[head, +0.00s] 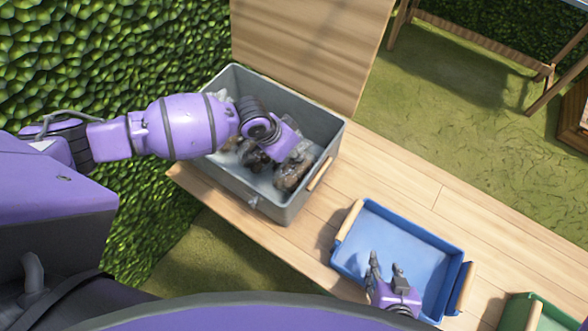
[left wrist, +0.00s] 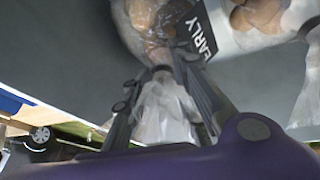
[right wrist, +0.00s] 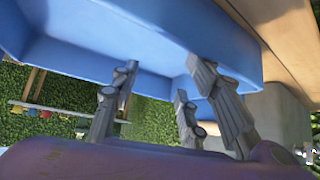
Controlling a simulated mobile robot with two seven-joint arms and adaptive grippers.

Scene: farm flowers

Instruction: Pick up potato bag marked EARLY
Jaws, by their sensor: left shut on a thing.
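The potato bag marked EARLY (left wrist: 150,22), clear plastic with brown potatoes and a dark label, shows at the top of the left wrist view. My left gripper (left wrist: 172,78) is shut on its gathered plastic neck, with the loose end flaring between the fingers. In the head view, my left gripper (head: 296,152) reaches into the grey crate (head: 325,165), and my arm hides part of the bags there. My right gripper (head: 386,268) is open and empty over the blue crate (head: 408,243); its spread fingers (right wrist: 165,100) also show in the right wrist view.
Other bags of potatoes (head: 255,160) lie in the grey crate, one (left wrist: 255,18) close beside the held bag. Its walls surround the left gripper. A green crate (head: 535,312) stands at the lower right. Bare wooden bench top (head: 390,180) lies between the grey and blue crates.

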